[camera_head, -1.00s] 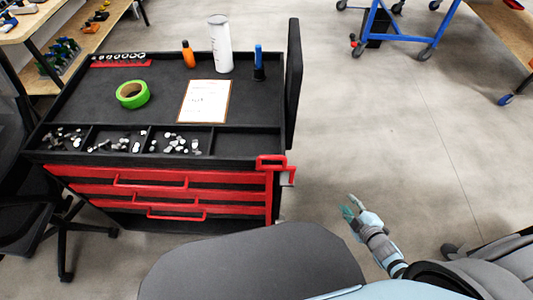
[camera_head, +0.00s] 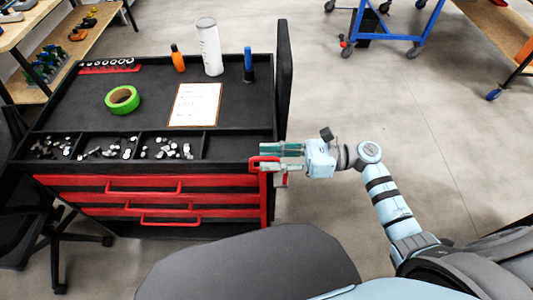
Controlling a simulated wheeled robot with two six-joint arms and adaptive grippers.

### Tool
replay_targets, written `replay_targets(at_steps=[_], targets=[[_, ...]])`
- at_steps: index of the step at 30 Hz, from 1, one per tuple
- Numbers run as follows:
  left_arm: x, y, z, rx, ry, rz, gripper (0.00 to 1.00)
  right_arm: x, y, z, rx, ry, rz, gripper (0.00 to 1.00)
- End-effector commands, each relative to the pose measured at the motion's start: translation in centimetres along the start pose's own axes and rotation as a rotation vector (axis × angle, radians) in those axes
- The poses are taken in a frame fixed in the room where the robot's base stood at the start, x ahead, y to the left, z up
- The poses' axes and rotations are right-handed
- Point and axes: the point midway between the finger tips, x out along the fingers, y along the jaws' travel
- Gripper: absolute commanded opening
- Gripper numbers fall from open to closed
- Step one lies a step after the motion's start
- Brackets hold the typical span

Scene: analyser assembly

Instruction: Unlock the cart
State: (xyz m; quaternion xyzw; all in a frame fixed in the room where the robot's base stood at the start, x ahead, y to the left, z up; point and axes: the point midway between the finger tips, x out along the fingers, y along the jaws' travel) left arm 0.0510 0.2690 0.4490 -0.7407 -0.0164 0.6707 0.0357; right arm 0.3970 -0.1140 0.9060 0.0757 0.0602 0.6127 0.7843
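The cart (camera_head: 140,165) is black with red drawers and stands at the left in the head view. A red lock handle (camera_head: 257,161) with a small grey part below it sits at the cart's front right corner. My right gripper (camera_head: 272,158) reaches in from the right at this corner. Its two fingers point left, spread apart one above the other, at the handle and partly hiding it. I cannot tell whether they touch it. My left gripper is not in view.
On the cart top are green tape (camera_head: 122,100), a white bottle (camera_head: 210,47), an orange bottle (camera_head: 177,58), a blue-topped item (camera_head: 248,65) and a paper sheet (camera_head: 195,104). The floor (camera_head: 400,130) right of the cart is mostly clear.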

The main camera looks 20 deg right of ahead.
Motion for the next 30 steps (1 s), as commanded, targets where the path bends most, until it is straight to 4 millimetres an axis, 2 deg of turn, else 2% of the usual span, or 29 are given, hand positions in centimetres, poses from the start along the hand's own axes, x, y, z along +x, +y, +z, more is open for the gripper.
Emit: replay_targets(at_steps=[4,12,18,30], targets=[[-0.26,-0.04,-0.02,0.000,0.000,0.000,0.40,1.30,0.01,0.05,0.002,-0.001,0.000,0.30],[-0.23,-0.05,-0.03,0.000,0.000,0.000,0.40,1.52,-0.01,-0.05,0.002,0.000,-0.001,0.30],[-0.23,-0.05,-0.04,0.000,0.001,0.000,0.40,1.49,-0.01,-0.05,0.003,0.000,-0.001,0.00],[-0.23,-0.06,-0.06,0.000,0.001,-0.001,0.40,1.30,0.16,-0.08,0.003,0.000,0.001,0.00]])
